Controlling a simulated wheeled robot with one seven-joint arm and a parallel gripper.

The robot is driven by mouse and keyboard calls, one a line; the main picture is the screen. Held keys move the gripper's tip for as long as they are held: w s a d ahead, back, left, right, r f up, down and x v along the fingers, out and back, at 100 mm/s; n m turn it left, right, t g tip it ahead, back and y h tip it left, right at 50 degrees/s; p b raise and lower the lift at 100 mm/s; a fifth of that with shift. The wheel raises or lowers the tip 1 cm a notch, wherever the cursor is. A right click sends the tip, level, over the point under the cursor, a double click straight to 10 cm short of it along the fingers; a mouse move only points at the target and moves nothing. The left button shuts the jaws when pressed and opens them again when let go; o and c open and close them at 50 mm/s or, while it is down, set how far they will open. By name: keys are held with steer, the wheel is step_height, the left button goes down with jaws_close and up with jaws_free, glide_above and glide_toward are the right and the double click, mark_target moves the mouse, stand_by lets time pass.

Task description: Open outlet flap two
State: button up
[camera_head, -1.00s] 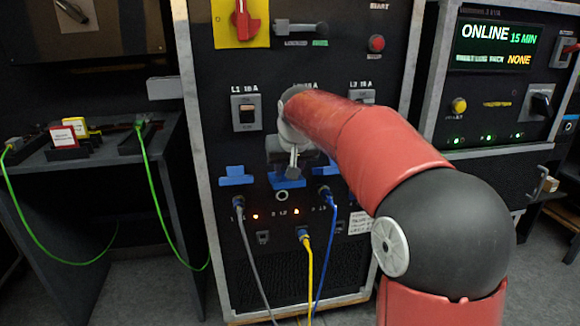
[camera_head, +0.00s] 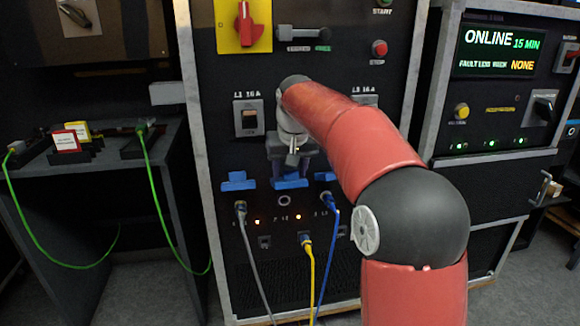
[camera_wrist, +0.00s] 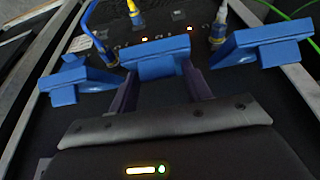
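Outlet flap two (camera_head: 290,183) is the middle one of three blue flaps on the black panel, above the row with the red lamps. It also shows in the wrist view (camera_wrist: 157,58), upside down relative to the head view. My gripper (camera_head: 291,160) is just above and in front of it. In the wrist view my two dark fingers (camera_wrist: 160,82) are spread apart, one near each side of the middle flap. I cannot tell whether they touch it. The flap looks closed, though its hinge and underside are partly hidden.
Blue flaps stand to the left (camera_head: 238,181) and right (camera_head: 325,178). Grey (camera_head: 247,240), yellow (camera_head: 311,270) and blue (camera_head: 328,240) cables hang from plugs below. A breaker switch (camera_head: 249,118) sits above left. A side table (camera_head: 110,160) with green cables is at the left.

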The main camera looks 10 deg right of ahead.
steer(key=shift+o, duration=0.7)
steer(key=shift+r, duration=0.2)
steer(key=shift+r, duration=0.1)
steer(key=v, duration=0.7)
steer(key=shift+s+r, duration=0.2)
steer(key=shift+r, duration=0.1)
